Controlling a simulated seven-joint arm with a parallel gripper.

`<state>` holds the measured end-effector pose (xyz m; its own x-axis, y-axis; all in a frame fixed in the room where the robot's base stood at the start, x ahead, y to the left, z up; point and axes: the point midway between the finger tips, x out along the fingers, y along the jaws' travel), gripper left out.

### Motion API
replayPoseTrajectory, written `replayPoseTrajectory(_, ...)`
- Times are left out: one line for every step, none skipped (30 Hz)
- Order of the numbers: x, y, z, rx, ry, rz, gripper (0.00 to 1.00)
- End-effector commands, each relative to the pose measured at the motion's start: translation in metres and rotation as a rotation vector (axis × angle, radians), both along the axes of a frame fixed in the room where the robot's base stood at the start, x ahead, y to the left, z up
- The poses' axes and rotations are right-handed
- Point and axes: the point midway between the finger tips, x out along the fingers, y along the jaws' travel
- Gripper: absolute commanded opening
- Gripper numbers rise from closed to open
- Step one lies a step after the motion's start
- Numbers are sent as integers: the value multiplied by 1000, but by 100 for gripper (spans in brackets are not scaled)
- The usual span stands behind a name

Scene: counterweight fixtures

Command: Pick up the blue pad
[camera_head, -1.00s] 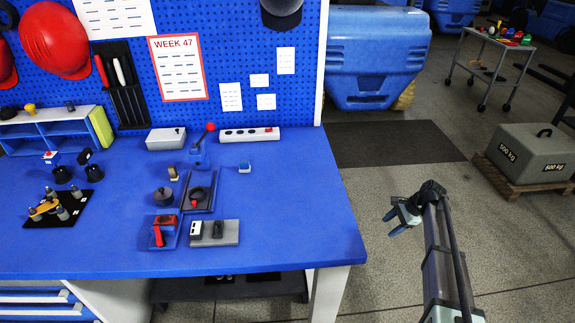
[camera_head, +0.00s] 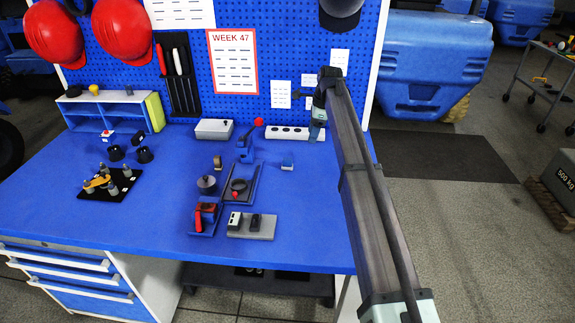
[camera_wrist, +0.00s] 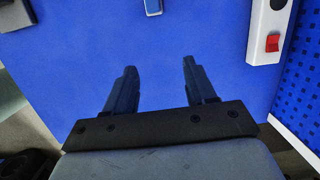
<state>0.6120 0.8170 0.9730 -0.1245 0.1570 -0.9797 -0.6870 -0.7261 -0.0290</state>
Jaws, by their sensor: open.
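The blue pad (camera_head: 287,165) is a small blue block with a pale lower edge, standing alone on the blue bench near the back. In the wrist view only part of the blue pad (camera_wrist: 153,6) shows, cut by the top edge. My gripper (camera_head: 317,134) is above the bench's right back area, to the right of the pad. In the wrist view my gripper (camera_wrist: 159,66) has its two dark fingers apart with nothing between them. The pad lies beyond the fingertips.
A white strip (camera_head: 285,132) with a red switch (camera_wrist: 272,43) lies along the pegboard. A grey plate (camera_head: 262,229) with small blocks lies in front. The bench's right side is bare.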

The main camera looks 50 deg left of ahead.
Motion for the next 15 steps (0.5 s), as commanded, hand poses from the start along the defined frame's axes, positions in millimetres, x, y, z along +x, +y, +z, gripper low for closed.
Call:
replayPoseTrajectory(-14, 20, 2, -34, -22, 1, 55)
replayPoseTrajectory(-21, 27, 3, -54, -35, -2, 55)
replayPoseTrajectory(-30, 36, 4, -76, -51, -7, 55)
replayPoseTrajectory(-35, 42, 5, -91, -63, -10, 55)
replayPoseTrajectory(-41, 47, 6, -104, -73, -14, 55)
replayPoseTrajectory(-48, 53, 7, -120, -86, -17, 55)
replayPoseTrajectory(-51, 57, 7, -130, -94, -20, 55)
replayPoseTrajectory(-55, 60, 8, -138, -102, -23, 55)
replayPoseTrajectory(-59, 63, 9, -146, -110, -26, 55)
replayPoseTrajectory(-61, 65, 9, -150, -114, -27, 55)
replayPoseTrajectory(-63, 66, 9, -155, -118, -28, 55)
replayPoseTrajectory(-64, 67, 8, -159, -122, -30, 55)
replayPoseTrajectory(-64, 68, 7, -161, -124, -31, 55)
replayPoseTrajectory(-65, 68, 6, -161, -124, -31, 55)
replayPoseTrajectory(-65, 67, 3, -163, -124, -32, 55)
